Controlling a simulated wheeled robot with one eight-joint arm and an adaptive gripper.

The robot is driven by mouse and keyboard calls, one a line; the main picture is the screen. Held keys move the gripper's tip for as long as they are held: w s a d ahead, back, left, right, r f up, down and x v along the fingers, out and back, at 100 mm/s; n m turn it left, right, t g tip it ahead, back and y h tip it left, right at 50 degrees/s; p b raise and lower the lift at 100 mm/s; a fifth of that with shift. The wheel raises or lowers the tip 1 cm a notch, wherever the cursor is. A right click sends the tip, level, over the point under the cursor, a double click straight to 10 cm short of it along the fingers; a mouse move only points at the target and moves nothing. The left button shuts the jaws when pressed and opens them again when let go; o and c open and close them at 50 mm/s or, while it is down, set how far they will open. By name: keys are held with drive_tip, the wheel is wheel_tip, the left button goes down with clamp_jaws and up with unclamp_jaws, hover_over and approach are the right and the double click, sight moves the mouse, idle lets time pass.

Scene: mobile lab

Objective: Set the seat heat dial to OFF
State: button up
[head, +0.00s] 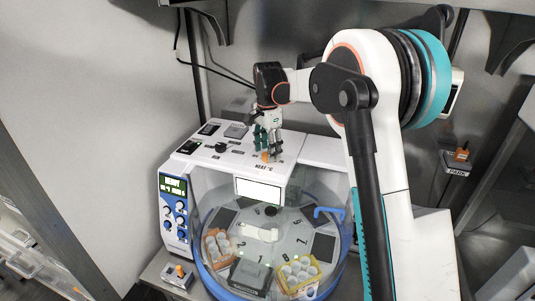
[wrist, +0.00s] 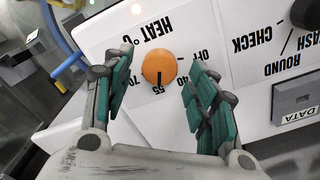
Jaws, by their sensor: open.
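The heat dial (wrist: 159,67) is a round orange knob on the white machine's top panel, labelled "HEAT °C". The print appears upside down in the wrist view. Its dark pointer line points toward the 55 mark; the OFF mark lies to its right in that view. The dial also shows small in the head view (head: 265,157), just below my gripper (head: 268,142). In the wrist view my gripper (wrist: 160,65) is open, with one teal-padded finger on each side of the dial. I see gaps on both sides; its height above the panel is unclear.
Another black knob (wrist: 306,12) with CHECK and ROUND marks and a DATA port (wrist: 296,98) sit to the right of the dial. In the head view, a clear round chamber (head: 340,245) with a blue handle (head: 330,212) stands in front, and a display panel (head: 174,186) is at left.

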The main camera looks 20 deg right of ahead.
drive_tip(key=shift+f, duration=0.95)
drive_tip(key=c, duration=1.1)
